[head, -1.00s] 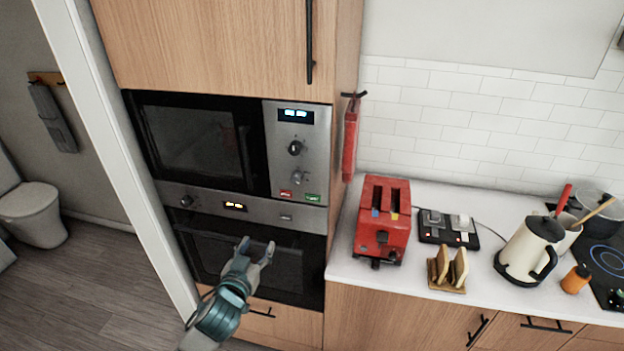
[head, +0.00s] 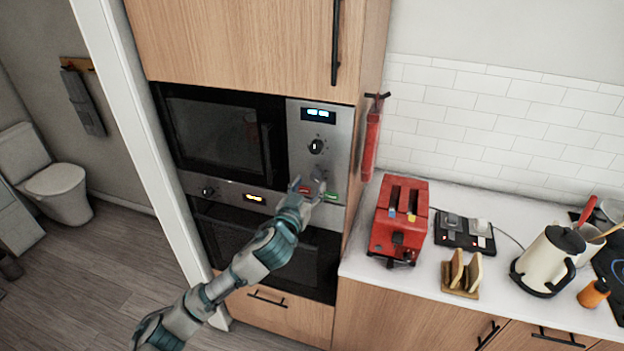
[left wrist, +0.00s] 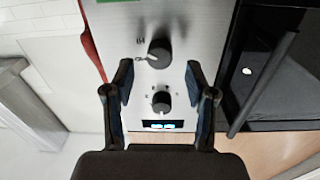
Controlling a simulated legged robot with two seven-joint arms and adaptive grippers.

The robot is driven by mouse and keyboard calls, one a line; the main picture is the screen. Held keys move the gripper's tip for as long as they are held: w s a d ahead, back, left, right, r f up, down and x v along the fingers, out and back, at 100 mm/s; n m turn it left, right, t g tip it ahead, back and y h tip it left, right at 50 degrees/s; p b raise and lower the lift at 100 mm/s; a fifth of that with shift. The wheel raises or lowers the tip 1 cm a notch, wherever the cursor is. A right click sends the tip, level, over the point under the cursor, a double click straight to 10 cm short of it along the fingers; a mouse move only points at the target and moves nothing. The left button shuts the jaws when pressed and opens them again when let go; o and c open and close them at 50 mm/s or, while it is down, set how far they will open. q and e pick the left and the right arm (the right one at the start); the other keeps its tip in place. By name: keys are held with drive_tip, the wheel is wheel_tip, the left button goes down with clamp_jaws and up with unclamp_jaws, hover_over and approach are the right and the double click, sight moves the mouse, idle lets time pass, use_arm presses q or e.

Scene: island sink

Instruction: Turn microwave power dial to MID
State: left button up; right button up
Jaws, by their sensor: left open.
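The microwave (head: 225,127) is built into the wooden cabinet, with a steel control panel on its right. The panel has an upper dial (head: 316,146) under a lit display (head: 318,113) and a lower dial, largely hidden by my left gripper (head: 309,184) in the head view. The left wrist view shows the panel upside down, with the lower dial (left wrist: 159,52) above the upper dial (left wrist: 161,101). My left gripper (left wrist: 160,74) is open and empty, its fingers apart on either side of the dials' column. Contact is not visible. The dial labels are too small to read. My right gripper is out of view.
An oven (head: 262,248) sits below the microwave, with its own knob (head: 208,191). A red extinguisher-like object (head: 371,140) hangs on the cabinet side. A red toaster (head: 399,221) and bread rack (head: 462,273) stand on the counter to the right. Floor is clear at left.

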sight(316, 176)
use_arm(q)
drive_tip(key=shift+x, duration=1.45)
drive_tip(key=shift+s, duration=0.1)
drive_tip(key=shift+a, duration=0.15)
drive_tip(key=shift+c, duration=1.2)
clamp_jaws()
